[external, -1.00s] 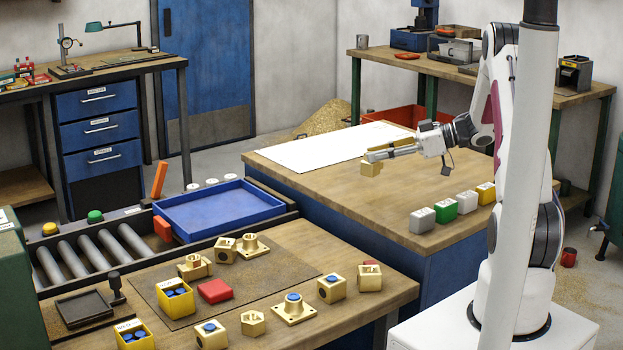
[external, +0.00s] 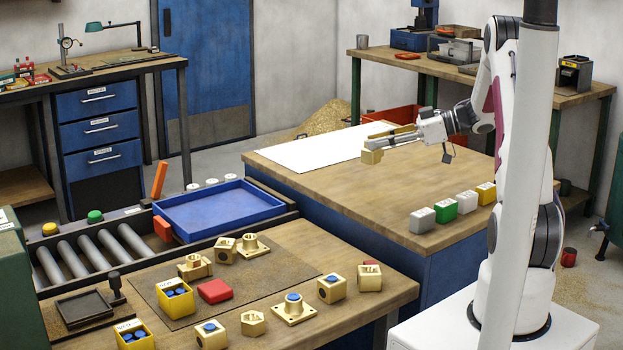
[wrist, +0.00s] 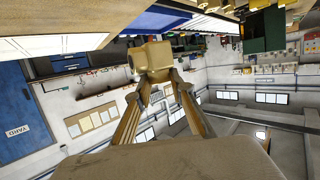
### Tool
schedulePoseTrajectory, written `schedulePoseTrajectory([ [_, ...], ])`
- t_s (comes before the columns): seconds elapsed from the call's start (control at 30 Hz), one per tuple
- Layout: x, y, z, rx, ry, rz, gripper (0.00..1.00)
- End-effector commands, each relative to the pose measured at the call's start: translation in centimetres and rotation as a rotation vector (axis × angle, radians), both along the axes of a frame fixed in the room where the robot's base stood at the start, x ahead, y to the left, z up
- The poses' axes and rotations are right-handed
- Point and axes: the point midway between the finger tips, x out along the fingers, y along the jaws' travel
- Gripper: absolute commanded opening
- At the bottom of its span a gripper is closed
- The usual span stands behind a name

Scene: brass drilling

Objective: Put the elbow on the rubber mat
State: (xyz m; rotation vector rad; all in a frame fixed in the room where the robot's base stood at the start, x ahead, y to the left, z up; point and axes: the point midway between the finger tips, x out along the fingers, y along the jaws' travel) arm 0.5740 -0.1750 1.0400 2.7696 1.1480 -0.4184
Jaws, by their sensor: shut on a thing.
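My gripper (external: 380,143) is shut on a blocky brass fitting, seemingly the elbow (external: 371,156), and holds it above the far left part of the wooden table on the blue base. The held fitting also shows between the fingertips in the wrist view (wrist: 152,60); its bores are not clear there. The dark brown mat (external: 262,276), which looks like the rubber mat, lies on the front workbench, well to the front left of my gripper. Brass fittings, a red block (external: 215,291) and a yellow bin (external: 175,298) stand on it.
A blue tray (external: 218,208) lies between the table and the workbench, beside rollers (external: 85,258). More brass fittings, some with blue centres, stand along the workbench's front edge. Grey, green, white and yellow blocks (external: 446,210) line the table's right side. A white sheet (external: 310,152) lies behind.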

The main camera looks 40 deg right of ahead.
Motion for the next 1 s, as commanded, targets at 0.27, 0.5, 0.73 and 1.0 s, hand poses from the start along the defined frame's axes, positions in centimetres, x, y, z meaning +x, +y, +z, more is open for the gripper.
schedulePoseTrajectory([
  [0.27,0.1,0.1,0.1,0.000,-0.003,0.002,0.00],
  [0.5,0.5,1.6,0.0,0.001,-0.002,0.029,0.00],
  [0.73,1.5,5.7,-0.6,0.010,0.008,0.102,0.00],
  [1.0,2.8,12.4,-1.6,0.019,0.018,0.218,0.00],
])
